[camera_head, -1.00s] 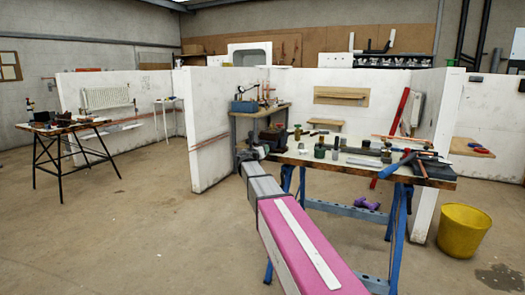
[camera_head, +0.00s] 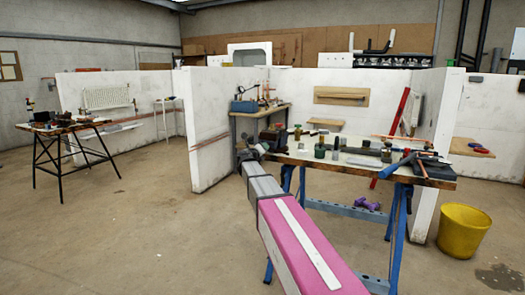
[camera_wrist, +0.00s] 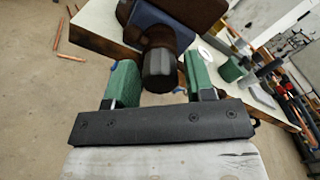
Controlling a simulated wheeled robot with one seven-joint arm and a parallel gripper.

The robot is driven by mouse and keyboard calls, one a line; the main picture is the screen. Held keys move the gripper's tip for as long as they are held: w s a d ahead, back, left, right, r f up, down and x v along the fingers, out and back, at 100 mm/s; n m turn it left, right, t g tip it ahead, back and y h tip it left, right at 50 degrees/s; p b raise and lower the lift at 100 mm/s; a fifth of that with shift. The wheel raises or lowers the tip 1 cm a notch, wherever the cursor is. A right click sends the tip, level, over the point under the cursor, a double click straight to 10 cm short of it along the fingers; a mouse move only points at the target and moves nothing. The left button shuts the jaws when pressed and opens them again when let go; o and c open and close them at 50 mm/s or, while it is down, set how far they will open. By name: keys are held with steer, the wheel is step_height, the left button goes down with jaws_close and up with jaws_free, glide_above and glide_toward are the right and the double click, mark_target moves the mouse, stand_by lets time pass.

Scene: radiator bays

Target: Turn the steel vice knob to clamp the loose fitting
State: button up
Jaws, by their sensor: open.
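In the wrist view, a dark, faceted vice knob (camera_wrist: 159,70) sticks out toward me from the vice (camera_wrist: 158,18), which shows a dark blue part and brown-black parts. My gripper (camera_wrist: 157,62) is open, with one green finger on each side of the knob. A gap shows at the left finger; the right finger is closer, and I cannot tell whether it touches. In the head view, my gripper (camera_head: 250,152) is at the left end of the workbench, where the vice is small and partly hidden. I cannot make out the loose fitting.
The workbench (camera_head: 345,163) carries several fittings and tools. A blue-handled tool (camera_head: 398,163) lies at its right. A yellow bucket (camera_head: 463,230) stands on the floor at right. White partition walls (camera_head: 215,125) stand behind.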

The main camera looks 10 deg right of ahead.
jaws_close()
steer(key=m, duration=1.3)
steer(key=shift+m, duration=0.3)
steer(key=m, duration=0.7)
steer(key=shift+s+m, duration=0.1)
steer(key=shift+m, duration=0.2)
steer(key=m, duration=0.8)
jaws_free()
steer(key=shift+s+a, duration=0.1)
steer(key=shift+a, duration=0.05)
